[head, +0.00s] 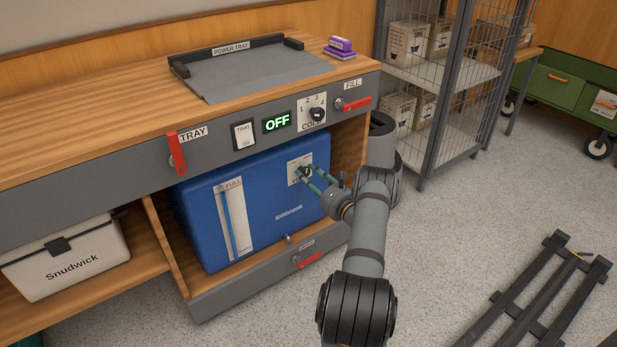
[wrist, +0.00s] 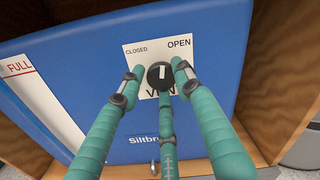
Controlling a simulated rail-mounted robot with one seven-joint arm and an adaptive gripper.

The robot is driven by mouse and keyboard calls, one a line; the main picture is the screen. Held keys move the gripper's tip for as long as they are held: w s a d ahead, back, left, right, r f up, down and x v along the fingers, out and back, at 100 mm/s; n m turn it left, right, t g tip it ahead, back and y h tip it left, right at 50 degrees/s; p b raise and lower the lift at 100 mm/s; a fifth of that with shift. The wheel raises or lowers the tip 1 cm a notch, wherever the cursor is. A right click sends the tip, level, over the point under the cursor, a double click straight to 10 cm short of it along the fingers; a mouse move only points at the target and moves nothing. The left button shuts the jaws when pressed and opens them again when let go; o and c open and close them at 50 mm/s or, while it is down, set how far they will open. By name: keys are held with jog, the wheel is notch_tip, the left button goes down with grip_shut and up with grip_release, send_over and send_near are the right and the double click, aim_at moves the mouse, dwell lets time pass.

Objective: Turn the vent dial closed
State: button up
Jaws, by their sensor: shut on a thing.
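The vent dial (wrist: 159,82) is a round black knob with a white mark. It sits on a white plate (wrist: 134,60) lettered CLOSED at upper left, OPEN at upper right and VENT below. The white mark points roughly straight up, between the two words. The plate is on the front of the blue Siltbrook box (head: 255,205). My gripper (wrist: 159,76) has green fingers, one on each side of the dial and one below it. It is shut on the dial. In the head view my fingers partly hide the dial and plate.
The blue box stands in an open wooden bay under the counter (head: 60,117). Red levers, a TRAY switch (head: 243,134), a lit OFF display (head: 277,122) and a COLD knob (head: 317,114) are above it. A white Snudwick cooler (head: 70,265) is at left.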

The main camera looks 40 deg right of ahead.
jog(key=n, duration=0.2)
jog(key=n+b, duration=0.1)
jog(key=n, duration=0.2)
jog(key=shift+w+r+n, duration=0.1)
jog(key=shift+r+n, duration=0.1)
jog(key=shift+n, duration=0.1)
jog(key=n+b, duration=0.1)
jog(key=n, duration=0.4)
jog(key=shift+a+f+n+b, duration=0.15)
jog(key=shift+f+n+b, duration=0.05)
jog(key=shift+n+b, duration=0.2)
jog(key=shift+a, duration=0.1)
jog(key=o, duration=1.1)
jog(key=shift+s, duration=0.3)
jog(key=s, duration=1.1)
jog(key=shift+s+a, duration=0.25)
